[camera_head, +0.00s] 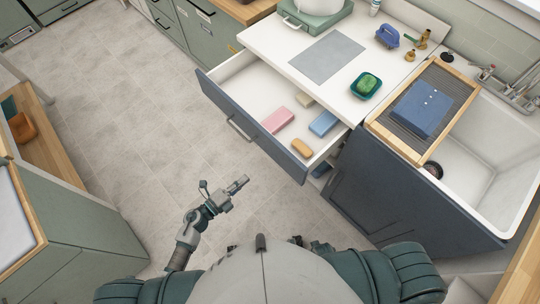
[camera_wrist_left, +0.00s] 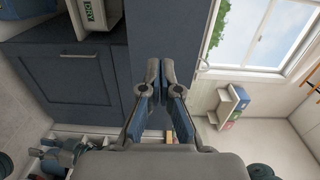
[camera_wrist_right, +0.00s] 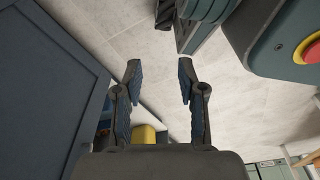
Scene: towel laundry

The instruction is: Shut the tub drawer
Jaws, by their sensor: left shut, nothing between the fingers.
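The tub drawer (camera_head: 252,134) stands pulled out from under the white counter. It has a dark blue front with a metal bar handle (camera_head: 240,128) and a white inside. In it lie a pink block (camera_head: 277,120), a blue block (camera_head: 323,123), an orange block (camera_head: 301,147) and a cream block (camera_head: 304,100). My left gripper (camera_head: 238,184) is shut and empty, in front of the drawer and apart from its handle. Its fingers also show together in the left wrist view (camera_wrist_left: 161,72). My right gripper (camera_wrist_right: 157,75) is open and empty in the right wrist view; its fingers are not clear in the head view.
The white sink (camera_head: 507,150) with a wooden-framed rack (camera_head: 437,147) stands right of the drawer, above a dark blue cabinet (camera_head: 362,190). A green dish (camera_head: 366,86) and a grey mat (camera_head: 326,58) lie on the counter. The tiled floor (camera_head: 120,100) left of the drawer is clear.

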